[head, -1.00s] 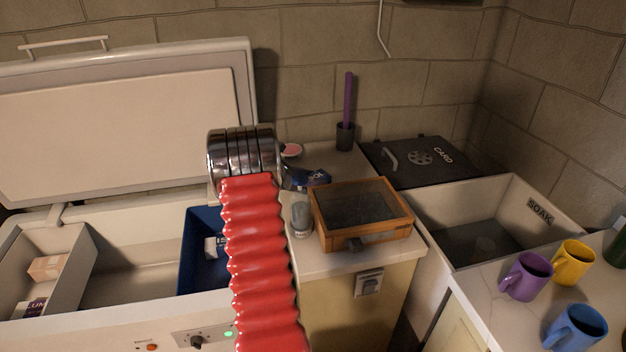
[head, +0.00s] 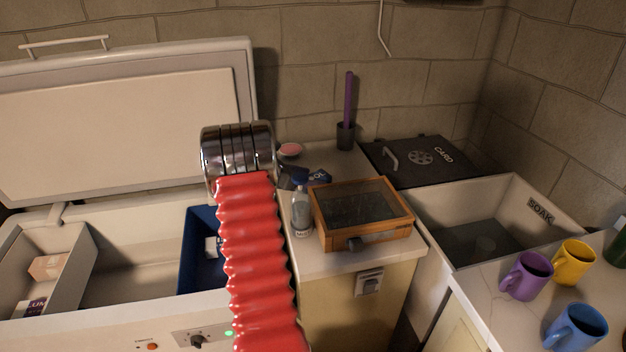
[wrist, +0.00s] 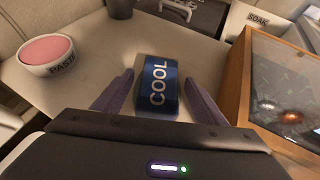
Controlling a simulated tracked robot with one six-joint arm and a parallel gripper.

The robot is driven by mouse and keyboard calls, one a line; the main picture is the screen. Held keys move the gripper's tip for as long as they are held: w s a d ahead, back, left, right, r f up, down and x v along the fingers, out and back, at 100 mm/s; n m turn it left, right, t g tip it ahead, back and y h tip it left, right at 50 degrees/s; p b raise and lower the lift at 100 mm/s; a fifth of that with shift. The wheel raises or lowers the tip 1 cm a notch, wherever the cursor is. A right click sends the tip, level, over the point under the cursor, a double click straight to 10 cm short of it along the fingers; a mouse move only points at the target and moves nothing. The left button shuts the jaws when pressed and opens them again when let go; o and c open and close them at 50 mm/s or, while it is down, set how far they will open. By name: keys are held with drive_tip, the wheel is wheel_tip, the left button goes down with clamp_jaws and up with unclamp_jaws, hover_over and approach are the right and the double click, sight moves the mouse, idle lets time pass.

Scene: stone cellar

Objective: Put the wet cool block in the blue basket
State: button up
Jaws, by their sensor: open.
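The cool block (wrist: 158,88) is blue with a pale "COOL" label and lies on the counter. In the head view the block (head: 320,178) shows partly, behind a bottle. My gripper (wrist: 160,76) is open, with one dark purple finger on each side of the block in the wrist view. Gaps show on both sides, and I cannot tell how far the fingers are above the counter. In the head view my own wrist hides most of the gripper. The blue basket (head: 188,262) stands in the open chest freezer, partly hidden behind my red arm.
A clear bottle (head: 301,214) and a wooden glass-topped box (head: 360,241) stand near the block. A pink-filled "PASTE" bowl (wrist: 47,70) is to its left. The freezer (head: 140,225) has its lid up. A "SOAK" sink (head: 425,219) and mugs (head: 527,275) are at right.

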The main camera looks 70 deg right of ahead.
drive_tip(key=v, duration=1)
drive_tip(key=shift+a+r, duration=0.1)
idle(0.5)
drive_tip(key=shift+w+a+r, duration=0.15)
drive_tip(key=shift+w+a, duration=0.1)
drive_tip(key=w+a+r+m+t+y, duration=0.1)
drive_tip(key=w+a+r+m+t, duration=0.15)
drive_tip(key=a, duration=0.75)
drive_tip(key=w+a+r+m+t+y, duration=0.15)
drive_tip(key=w+a+r, duration=0.25)
drive_tip(key=a, duration=0.7)
drive_tip(key=w+a+r+m+t, duration=0.2)
drive_tip(key=w+a+r+t, duration=0.15)
drive_tip(key=a, duration=0.65)
drive_tip(key=s+a+m+t+y, duration=0.2)
drive_tip(key=s+a+y, duration=0.1)
drive_tip(key=a, duration=1.3)
drive_tip(key=s+a+r+m+t+y, duration=0.1)
drive_tip(key=s+a+m+t+y, duration=0.1)
drive_tip(key=a, duration=1.4)
drive_tip(key=s+t+y, duration=0.1)
drive_tip(key=s+y, duration=0.1)
drive_tip(key=s, duration=0.1)
drive_tip(key=shift+a+r+m, duration=0.15)
drive_tip(key=shift+a+m, duration=0.15)
drive_tip(key=shift+o, duration=0.7)
drive_tip(key=shift+s+t, duration=0.15)
drive_tip(key=shift+t, duration=0.1)
